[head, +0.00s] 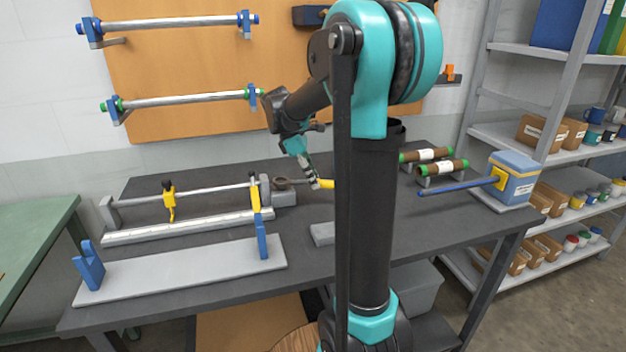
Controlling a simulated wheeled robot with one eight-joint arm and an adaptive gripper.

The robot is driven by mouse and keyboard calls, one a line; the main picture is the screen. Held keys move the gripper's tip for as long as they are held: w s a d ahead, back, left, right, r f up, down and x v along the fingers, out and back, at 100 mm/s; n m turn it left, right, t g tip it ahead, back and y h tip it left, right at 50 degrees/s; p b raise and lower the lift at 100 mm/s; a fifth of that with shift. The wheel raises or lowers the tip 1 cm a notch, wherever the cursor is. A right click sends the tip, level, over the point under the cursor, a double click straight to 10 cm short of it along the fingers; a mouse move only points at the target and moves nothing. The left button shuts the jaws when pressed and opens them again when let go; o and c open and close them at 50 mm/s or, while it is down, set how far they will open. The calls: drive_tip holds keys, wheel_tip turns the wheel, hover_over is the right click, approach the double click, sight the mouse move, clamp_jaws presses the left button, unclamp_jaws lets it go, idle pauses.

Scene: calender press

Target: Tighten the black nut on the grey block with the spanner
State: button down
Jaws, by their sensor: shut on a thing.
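My gripper (314,182) is left of my arm's column, over the middle of the dark table. It is shut on the spanner (326,184), which has a yellow handle and a grey shaft and lies about level, pointing left. The grey block (284,199) stands on the table at the right end of the roller frame. The dark nut (281,183) is on top of this block. The spanner's head is at the nut; I cannot tell whether it is around it or only beside it.
A roller frame with yellow clamps (169,200) and a grey plate with blue brackets (180,274) lie to the left. A small grey slab (322,234) lies in front. Brown rolls (441,168) and a blue box with a long blue lever (513,180) stand to the right.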

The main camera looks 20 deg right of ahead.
drive_tip(key=shift+w, duration=0.2)
drive_tip(key=shift+r, duration=0.15)
drive_tip(key=shift+r, duration=2.35)
drive_tip(key=c, duration=2)
unclamp_jaws()
drive_tip(key=shift+c, duration=0.2)
clamp_jaws()
drive_tip(key=shift+n, duration=0.3)
